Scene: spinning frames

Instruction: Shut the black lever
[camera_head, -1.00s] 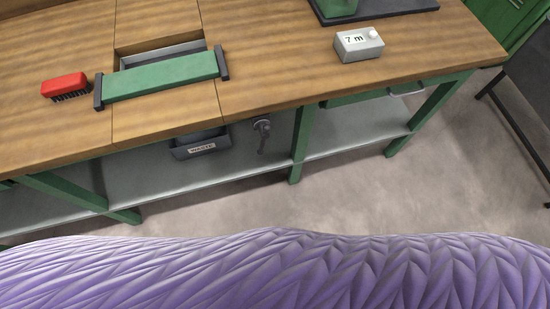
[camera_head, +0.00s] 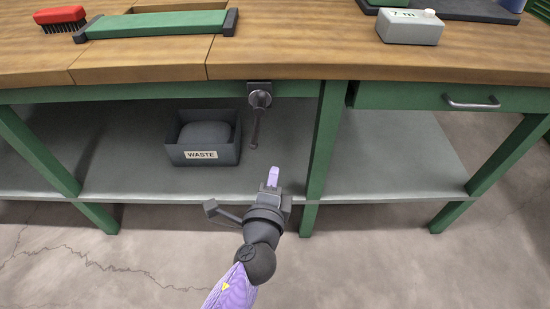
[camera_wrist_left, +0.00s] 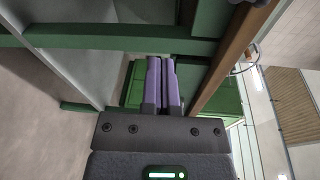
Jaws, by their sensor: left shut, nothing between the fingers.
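The dark lever (camera_head: 255,128) hangs down from a round pivot on a square plate, under the front edge of the bench. Its arm points almost straight down. My left gripper (camera_head: 273,176) is below and slightly right of the lever's lower end in the head view, apart from it in the picture. Its purple fingers are shut with nothing between them, as the left wrist view (camera_wrist_left: 163,82) also shows. I cannot make out the lever in the left wrist view. My right gripper is not in view.
A dark bin marked WASTE (camera_head: 203,155) sits on the lower shelf (camera_head: 120,180), left of the lever. A green bench leg (camera_head: 322,145) stands to the right. A drawer handle (camera_head: 470,103) sticks out at the right. The red brush (camera_head: 62,17) and grey box (camera_head: 410,30) are on the bench top.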

